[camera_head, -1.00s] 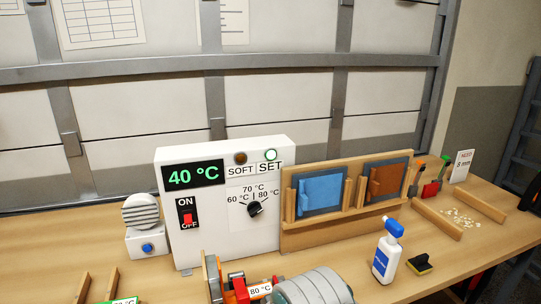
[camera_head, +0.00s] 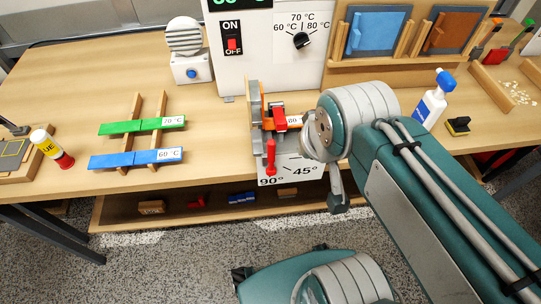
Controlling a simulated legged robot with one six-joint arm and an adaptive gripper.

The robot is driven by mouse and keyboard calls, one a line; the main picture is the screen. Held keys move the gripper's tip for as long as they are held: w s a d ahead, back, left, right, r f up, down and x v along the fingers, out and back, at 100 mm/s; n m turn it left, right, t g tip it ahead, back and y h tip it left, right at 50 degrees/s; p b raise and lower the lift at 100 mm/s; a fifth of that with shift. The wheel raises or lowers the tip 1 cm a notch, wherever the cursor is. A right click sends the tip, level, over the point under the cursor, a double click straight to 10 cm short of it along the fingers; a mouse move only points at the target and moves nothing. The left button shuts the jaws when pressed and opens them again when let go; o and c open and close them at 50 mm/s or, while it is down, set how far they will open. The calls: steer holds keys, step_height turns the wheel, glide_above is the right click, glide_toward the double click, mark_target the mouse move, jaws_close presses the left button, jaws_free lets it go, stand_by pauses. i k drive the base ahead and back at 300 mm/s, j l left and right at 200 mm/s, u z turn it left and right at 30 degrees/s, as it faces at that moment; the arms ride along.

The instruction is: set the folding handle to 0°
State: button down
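A strip labelled 80 (camera_head: 294,121) lies in the fixture, partly hidden by my arm. My gripper (camera_head: 338,202) is right of the handle and apart from it, pointing down past the table edge. Its finger opening is not clear.
A green 70 °C strip (camera_head: 142,125) and a blue 60 °C strip (camera_head: 136,158) lie on wooden rails at left. The heater box (camera_head: 264,60) stands behind the fixture. A spray bottle (camera_head: 431,104) and black-yellow block (camera_head: 458,125) are at right. A shelf (camera_head: 180,215) runs below.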

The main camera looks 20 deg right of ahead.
mark_target(252, 96)
steer(key=k+j+z, duration=0.1)
steer(key=k, duration=0.25)
steer(key=k+j+z, duration=0.1)
steer(key=k+j, duration=0.2)
steer(key=k+j+z, duration=0.1)
steer(key=k, duration=0.3)
